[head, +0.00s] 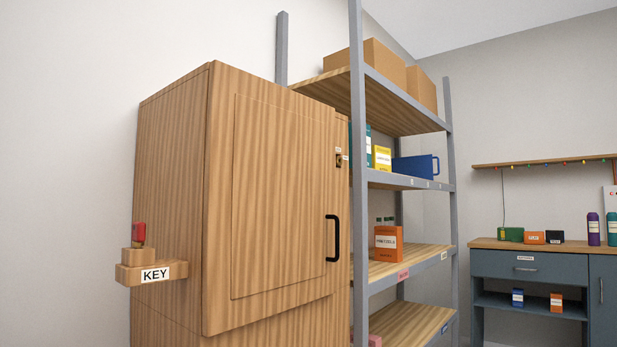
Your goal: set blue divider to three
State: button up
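The blue divider (412,167) stands on the second shelf (385,178) from the top of the grey-framed rack. It is a blue panel with a loop handle at its right end. My gripper is not in view.
A tall wooden cabinet (270,190) with a black handle stands left, in front of the rack. A ledge (152,272) marked KEY holds a red-topped item. An orange box (388,242) is on the lower shelf. A counter (530,246) stands right.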

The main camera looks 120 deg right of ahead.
aim_at(419, 167)
jog(key=z, duration=4.7)
jog(key=i+z, duration=0.35)
jog(key=i, duration=0.75)
